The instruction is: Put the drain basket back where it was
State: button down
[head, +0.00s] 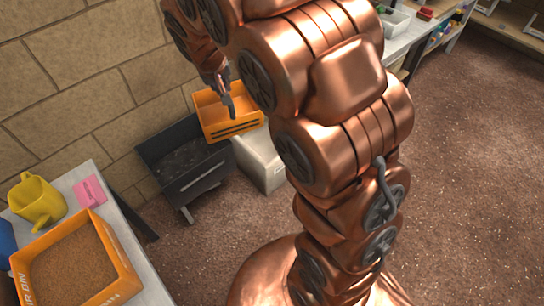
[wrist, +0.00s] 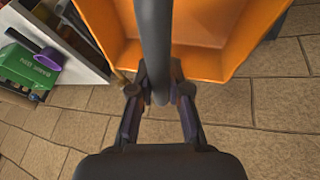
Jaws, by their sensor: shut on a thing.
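An orange basket (head: 212,118) hangs at the back near the brick wall in the head view, and its inside looks empty. I take it to be the drain basket. My gripper (head: 228,98) is at its open top, partly hidden behind my arm. In the wrist view the orange basket (wrist: 205,62) fills the upper middle, with a thick dark handle bar (wrist: 154,45) running across it. My gripper (wrist: 160,92) is shut on this bar, one finger on each side. The basket's underside is hidden.
A dark grey trough (head: 185,165) stands left of the basket, and a pale box (head: 258,160) below right. A table at lower left bears an orange bin (head: 122,268) of brown grains, a yellow watering can (head: 38,203) and a pink note (head: 90,192). Brown floor is open at right.

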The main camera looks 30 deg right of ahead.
notch_tip(320, 180, down, 22)
jog(key=b, duration=2.4)
jog(key=shift+w+a+f, duration=0.2)
jog(key=shift+w, duration=0.1)
jog(key=w+d+f+n+y, duration=0.1)
jog(key=w+d+f+n, duration=0.3)
jog(key=d+f, duration=0.6)
jog(key=w+d+f+n+y, duration=0.2)
jog(key=w+d+f+n, duration=0.2)
jog(key=d+f, duration=0.6)
jog(key=d, duration=0.6)
jog(key=shift+d+t, duration=0.35)
jog(key=shift+t, duration=0.05)
